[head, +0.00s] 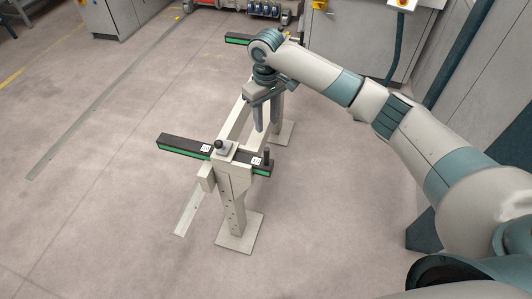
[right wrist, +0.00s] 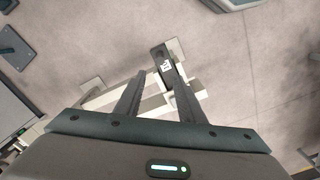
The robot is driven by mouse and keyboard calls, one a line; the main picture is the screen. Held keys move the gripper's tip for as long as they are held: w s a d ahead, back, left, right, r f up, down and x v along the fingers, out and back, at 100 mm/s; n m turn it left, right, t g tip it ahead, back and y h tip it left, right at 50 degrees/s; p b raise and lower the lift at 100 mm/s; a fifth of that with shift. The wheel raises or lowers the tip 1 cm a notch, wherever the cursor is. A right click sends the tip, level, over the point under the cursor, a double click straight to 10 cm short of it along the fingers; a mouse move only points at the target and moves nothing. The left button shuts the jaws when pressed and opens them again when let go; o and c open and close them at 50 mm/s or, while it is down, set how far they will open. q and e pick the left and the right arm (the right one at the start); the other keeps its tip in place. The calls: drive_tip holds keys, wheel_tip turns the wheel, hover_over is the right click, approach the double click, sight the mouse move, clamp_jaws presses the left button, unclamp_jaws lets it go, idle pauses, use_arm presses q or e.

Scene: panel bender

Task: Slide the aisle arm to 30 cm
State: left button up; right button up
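A dark bar with a green side strip (head: 182,146), likely one of the stand's arms, lies across the near end of a pale beam stand. A block with a black knob (head: 219,144) sits on it, with small white labels to either side too small to read. A dark peg (head: 267,154) stands at its right end. A second such bar (head: 237,39) shows at the far end, partly hidden by my arm. My right gripper (head: 267,118) is open and empty, fingers down, over the beam beyond the near bar. In the right wrist view its fingers (right wrist: 155,100) are apart. My left gripper is out of view.
The near post stands on a floor plate (head: 240,243). A flat strip (head: 100,103) lies on the floor to the left. Grey cabinets (head: 362,45) stand at the back right. The floor left of the stand is mostly clear.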

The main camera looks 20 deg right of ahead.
sight(267, 154)
wheel_tip(267, 154, down, 17)
drive_tip(key=p, duration=0.4)
drive_tip(key=shift+s, duration=0.1)
drive_tip(key=shift+c, duration=0.4)
clamp_jaws()
